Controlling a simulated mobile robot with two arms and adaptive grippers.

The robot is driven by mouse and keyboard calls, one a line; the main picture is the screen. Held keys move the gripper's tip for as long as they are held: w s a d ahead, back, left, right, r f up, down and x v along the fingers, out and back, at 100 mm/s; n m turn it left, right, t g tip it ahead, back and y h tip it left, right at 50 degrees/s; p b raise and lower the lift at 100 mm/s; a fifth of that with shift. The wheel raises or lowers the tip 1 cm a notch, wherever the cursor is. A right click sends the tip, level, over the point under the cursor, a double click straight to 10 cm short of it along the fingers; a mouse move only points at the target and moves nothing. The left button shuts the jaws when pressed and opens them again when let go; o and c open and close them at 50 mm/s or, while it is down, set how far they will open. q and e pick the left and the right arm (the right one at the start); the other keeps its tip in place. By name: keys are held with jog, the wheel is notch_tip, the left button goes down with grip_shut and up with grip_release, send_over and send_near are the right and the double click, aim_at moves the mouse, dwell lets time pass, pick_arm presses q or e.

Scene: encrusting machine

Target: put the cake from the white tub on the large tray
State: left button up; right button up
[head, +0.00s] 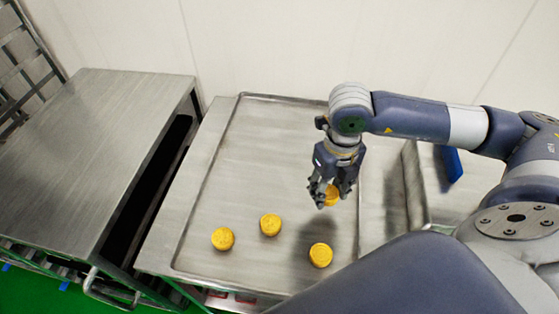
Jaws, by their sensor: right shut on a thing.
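The large tray (240,151) is a flat metal tray with a low rim in the middle of the head view. Three round yellow cakes lie on its front half: one at the left (223,238), one in the middle (270,224) and one at the right (320,255). My right gripper (330,194) points down over the right part of the tray, shut on another yellow cake (332,197). The fingers hide part of this cake. A dark shadow lies on the tray below it. The white tub is not in view. My left gripper is not in view.
A metal table (90,130) stands at the left, with a dark gap between it and the tray's table. A metal box-like surface with a blue item (451,165) is at the right, behind my arm. A pale wall closes the back. The tray's back half is bare.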

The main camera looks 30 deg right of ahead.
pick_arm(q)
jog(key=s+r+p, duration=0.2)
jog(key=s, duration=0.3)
pick_arm(e)
jog(key=w, duration=0.2)
jog(key=w+a, duration=0.2)
jog(key=w, duration=0.1)
jog(key=shift+w+f, duration=0.1)
jog(key=shift+w, duration=0.2)
jog(key=p, duration=0.1)
send_over(284, 175)
jog(key=shift+s+f, duration=0.3)
jog(key=shift+f, duration=0.15)
jog(key=shift+w+a+f, duration=0.1)
jog(key=shift+w, duration=0.3)
jog(key=shift+f, duration=0.35)
notch_tip(284, 175, down, 2)
jog(key=shift+f+p, duration=0.1)
jog(key=shift+p, duration=0.55)
jog(key=shift+f, duration=0.4)
jog(key=o, duration=0.6)
jog(key=shift+f, duration=0.1)
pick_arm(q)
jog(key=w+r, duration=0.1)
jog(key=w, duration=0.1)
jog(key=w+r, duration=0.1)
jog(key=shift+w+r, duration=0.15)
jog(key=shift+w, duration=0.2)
pick_arm(e)
jog(key=o, duration=0.4)
